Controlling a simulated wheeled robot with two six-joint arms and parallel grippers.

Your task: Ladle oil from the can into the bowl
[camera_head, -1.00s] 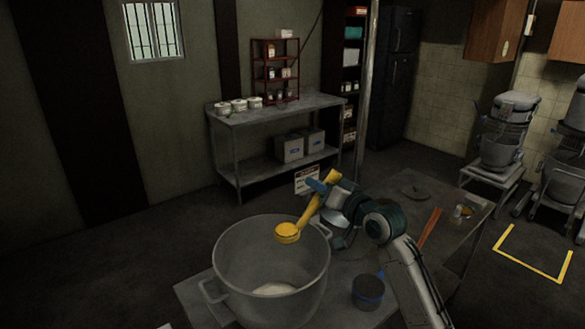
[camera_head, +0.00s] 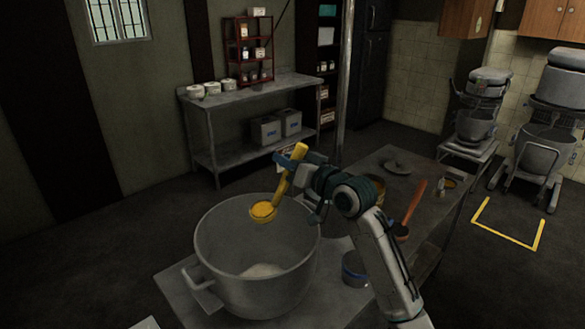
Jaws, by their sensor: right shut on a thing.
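A large grey metal pot (camera_head: 225,285), the bowl, stands on the table with some pale stuff (camera_head: 262,271) on its bottom. My right gripper (camera_head: 291,163) is shut on the handle of a yellow ladle (camera_head: 283,184). The ladle is tilted, with its cup (camera_head: 263,211) hanging over the pot, below rim height or near it; I cannot tell whether it holds oil. A yellowish can (camera_head: 377,186) stands on the table behind my right arm, partly hidden. My left gripper is not in view.
An orange-handled tool (camera_head: 413,208) and a flat lid (camera_head: 397,167) lie on the table (camera_head: 431,175). A shelf table (camera_head: 252,96) stands behind; mixers (camera_head: 476,120) stand at the right.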

